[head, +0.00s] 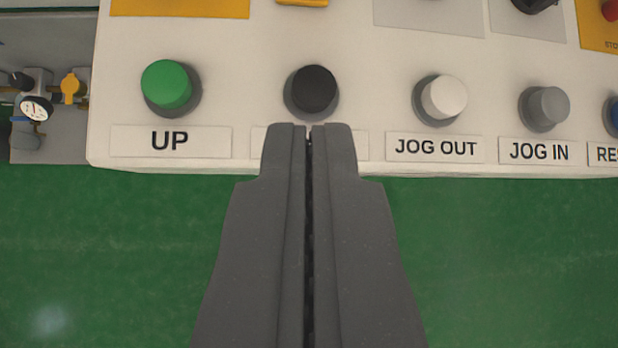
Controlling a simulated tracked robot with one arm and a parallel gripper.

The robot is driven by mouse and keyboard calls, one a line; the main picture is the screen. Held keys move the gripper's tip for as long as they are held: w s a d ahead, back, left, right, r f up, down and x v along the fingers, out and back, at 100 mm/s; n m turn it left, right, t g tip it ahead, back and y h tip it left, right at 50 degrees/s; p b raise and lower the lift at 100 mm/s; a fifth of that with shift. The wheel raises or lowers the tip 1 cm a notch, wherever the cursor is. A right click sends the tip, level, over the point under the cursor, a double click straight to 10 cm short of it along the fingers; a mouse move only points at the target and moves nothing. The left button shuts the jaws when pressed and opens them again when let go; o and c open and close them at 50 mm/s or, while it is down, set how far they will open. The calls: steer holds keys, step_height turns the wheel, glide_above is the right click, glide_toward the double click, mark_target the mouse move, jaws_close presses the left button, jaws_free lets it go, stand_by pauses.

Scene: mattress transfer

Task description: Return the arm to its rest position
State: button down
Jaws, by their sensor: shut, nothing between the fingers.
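My gripper (309,128) is shut and empty in the lower middle of the head view. Its two dark grey fingers lie against each other and point up the picture at the control panel (350,30). The fingertips show just below the black button (314,88) and hide most of that button's label. Whether the tips touch the panel or are apart from it I cannot tell.
The panel's row also has a green button (166,84) labelled UP, a white button (444,97) labelled JOG OUT and a grey button (548,106) labelled JOG IN. A pressure gauge (36,107) and a yellow valve (71,87) are at left. Green floor (110,250) lies below.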

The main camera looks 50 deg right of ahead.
steer(key=s+d+r+m+t, duration=0.15)
steer(key=d+r, duration=0.35)
steer(key=r, duration=0.7)
steer(key=s+d+r+m+t, duration=0.1)
steer(key=d+r+t, duration=0.35)
steer(key=r, duration=0.75)
steer(key=s+d+r, duration=0.5)
steer(key=s+r, duration=0.1)
steer(key=r, duration=0.3)
steer(key=s+d+r+m+t+h, duration=0.1)
steer(key=s+d+r, duration=0.5)
steer(key=r, duration=0.3)
steer(key=shift+d, duration=0.15)
